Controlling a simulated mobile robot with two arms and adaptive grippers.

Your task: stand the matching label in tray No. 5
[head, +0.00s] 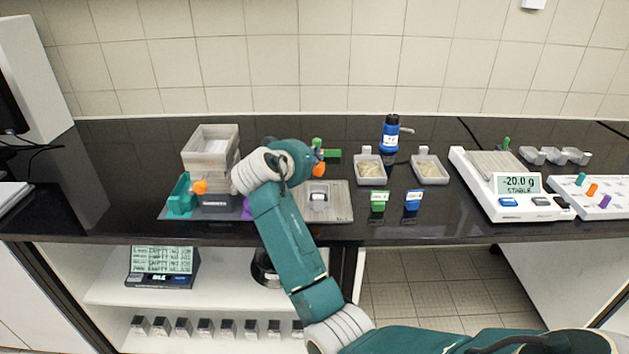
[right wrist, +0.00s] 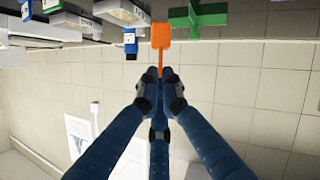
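Two pale trays with sample material stand mid-counter: a left tray (head: 370,182) and a right tray (head: 444,179). Their numbers are too small to read. A green label (head: 378,201) and a blue label (head: 412,201) stand in front of them. My right gripper (right wrist: 160,76) points away from its wrist camera, its fingers together around the thin stem of an orange flat piece (right wrist: 161,35). This orange piece also shows in the head view (head: 319,169), beside my wrist, which hides most of the gripper. My left gripper is not in view.
A sieve stack on a shaker (head: 210,146) stands left of my arm. A grey plate (head: 340,205) with a small block and a green piece (head: 332,154) are near my wrist. A blue bottle (head: 390,134) stands behind the trays; a scale (head: 519,184) reads -20.0 g at right.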

